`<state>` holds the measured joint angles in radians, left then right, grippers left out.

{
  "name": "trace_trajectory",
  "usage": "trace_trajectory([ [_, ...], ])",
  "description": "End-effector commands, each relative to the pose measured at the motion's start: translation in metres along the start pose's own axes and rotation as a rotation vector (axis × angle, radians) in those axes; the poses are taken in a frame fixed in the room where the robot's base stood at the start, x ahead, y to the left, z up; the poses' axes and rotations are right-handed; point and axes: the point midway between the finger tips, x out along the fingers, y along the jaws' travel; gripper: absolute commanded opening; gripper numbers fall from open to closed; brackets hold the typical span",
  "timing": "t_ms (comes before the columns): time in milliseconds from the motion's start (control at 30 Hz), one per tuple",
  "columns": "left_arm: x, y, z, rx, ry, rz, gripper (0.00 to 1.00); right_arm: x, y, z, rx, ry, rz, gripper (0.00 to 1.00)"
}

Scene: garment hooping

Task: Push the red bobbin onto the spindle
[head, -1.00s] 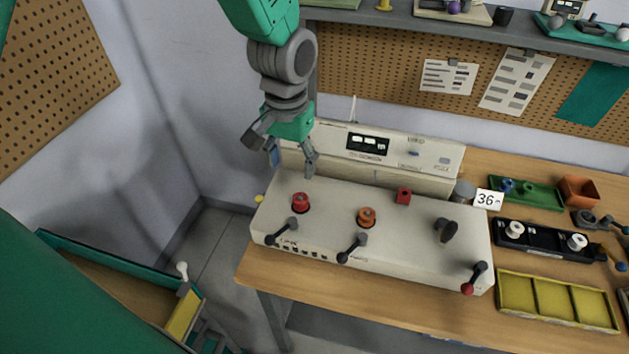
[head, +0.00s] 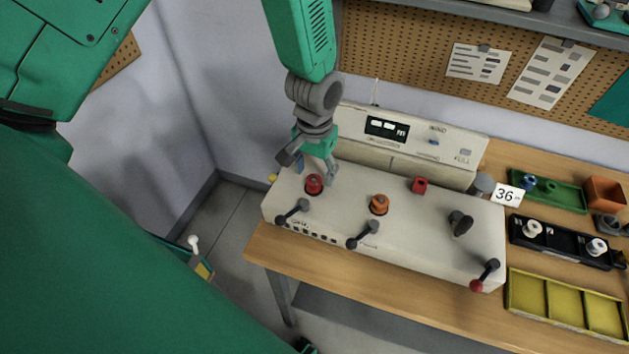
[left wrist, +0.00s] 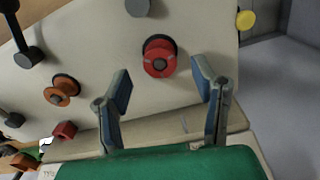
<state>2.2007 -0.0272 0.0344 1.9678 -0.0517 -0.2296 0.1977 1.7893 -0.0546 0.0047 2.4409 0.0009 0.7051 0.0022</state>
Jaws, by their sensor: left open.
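The red bobbin (head: 314,184) sits at the left end of the cream machine's top (head: 345,212), around a dark post. In the left wrist view the red bobbin (left wrist: 159,58) shows its face, with a grey spindle tip at its centre. My left gripper (head: 314,170) is open and empty, just behind and above the bobbin. In the left wrist view its two blue-padded fingers (left wrist: 166,88) are spread, and the bobbin lies beyond the gap between them, apart from both. How far down the bobbin sits is hard to tell. My right gripper is not in view.
An orange bobbin (head: 379,204) and a red block (head: 419,185) stand further right on the machine. Black levers (head: 292,211) line its front. A raised panel (head: 410,135) stands behind. A black tray (head: 560,243) and a yellow tray (head: 570,304) lie to the right.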

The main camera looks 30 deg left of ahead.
Motion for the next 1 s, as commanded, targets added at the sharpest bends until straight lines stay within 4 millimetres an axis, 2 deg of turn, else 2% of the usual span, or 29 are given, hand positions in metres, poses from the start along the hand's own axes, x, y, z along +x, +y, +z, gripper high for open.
trace_trajectory([
  [100,0.018,-0.001,-0.002,0.0,-0.004,-0.001,0.53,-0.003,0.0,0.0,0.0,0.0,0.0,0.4],
  [200,0.028,-0.001,-0.003,0.0,-0.002,0.0,0.53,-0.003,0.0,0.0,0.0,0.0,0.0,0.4],
  [467,0.03,-0.001,-0.002,0.0,0.0,0.0,0.53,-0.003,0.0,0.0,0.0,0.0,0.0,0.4],
  [567,0.03,-0.001,-0.002,0.0,0.0,0.0,0.21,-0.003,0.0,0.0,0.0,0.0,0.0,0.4],
  [600,0.03,-0.001,-0.003,0.0,0.0,0.0,0.15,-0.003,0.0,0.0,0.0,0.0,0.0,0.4],
  [1000,0.027,-0.001,-0.003,0.0,0.001,0.0,0.12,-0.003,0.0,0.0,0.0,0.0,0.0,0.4],
])
